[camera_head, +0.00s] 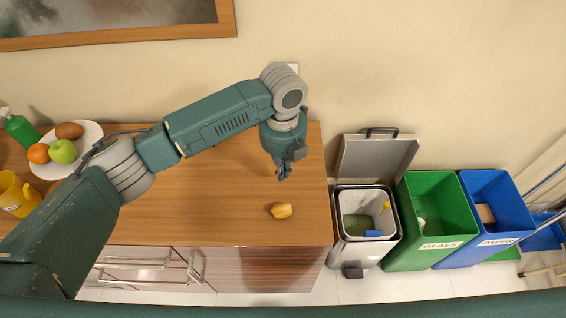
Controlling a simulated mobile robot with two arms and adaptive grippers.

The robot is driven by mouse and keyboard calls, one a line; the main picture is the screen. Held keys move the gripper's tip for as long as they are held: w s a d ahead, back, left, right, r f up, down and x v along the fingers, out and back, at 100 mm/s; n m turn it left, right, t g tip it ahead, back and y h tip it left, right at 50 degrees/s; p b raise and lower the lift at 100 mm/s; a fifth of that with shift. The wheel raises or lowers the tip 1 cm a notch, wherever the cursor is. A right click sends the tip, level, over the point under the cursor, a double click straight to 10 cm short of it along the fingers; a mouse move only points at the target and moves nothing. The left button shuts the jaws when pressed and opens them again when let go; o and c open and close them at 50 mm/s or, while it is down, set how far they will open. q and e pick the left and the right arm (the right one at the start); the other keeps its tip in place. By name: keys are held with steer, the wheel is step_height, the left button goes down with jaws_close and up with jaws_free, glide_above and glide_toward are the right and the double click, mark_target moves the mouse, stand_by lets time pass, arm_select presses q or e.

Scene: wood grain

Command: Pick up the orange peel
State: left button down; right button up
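A small yellow-orange piece (281,211), which looks like the orange peel, lies on the wooden countertop (225,220) near its front right part. My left arm comes in from the left and reaches across the counter. My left gripper (284,174) points down above the counter, a little behind the peel and apart from it. Its fingers are small and dark in this view, and I cannot tell whether they are open or shut. Nothing shows held in it. My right gripper is not in view.
A white plate (88,133) with fruit, a yellow mug (14,194) and a green bottle (20,130) stand at the left. Right of the counter are an open-lidded metal bin (358,251), a green glass bin (430,255) and a blue paper bin (490,250). Counter around the peel is clear.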

mark_target(283, 200)
arm_select(q)
step_height(283, 200, down, 5)
steer(key=shift+f+p, duration=0.15)
steer(key=shift+p, duration=0.4)
steer(key=s+p, duration=0.1)
steer(key=s, duration=0.1)
steer(key=shift+s, duration=0.3)
steer(key=shift+s+p, duration=0.35)
steer(key=shift+s, duration=0.3)
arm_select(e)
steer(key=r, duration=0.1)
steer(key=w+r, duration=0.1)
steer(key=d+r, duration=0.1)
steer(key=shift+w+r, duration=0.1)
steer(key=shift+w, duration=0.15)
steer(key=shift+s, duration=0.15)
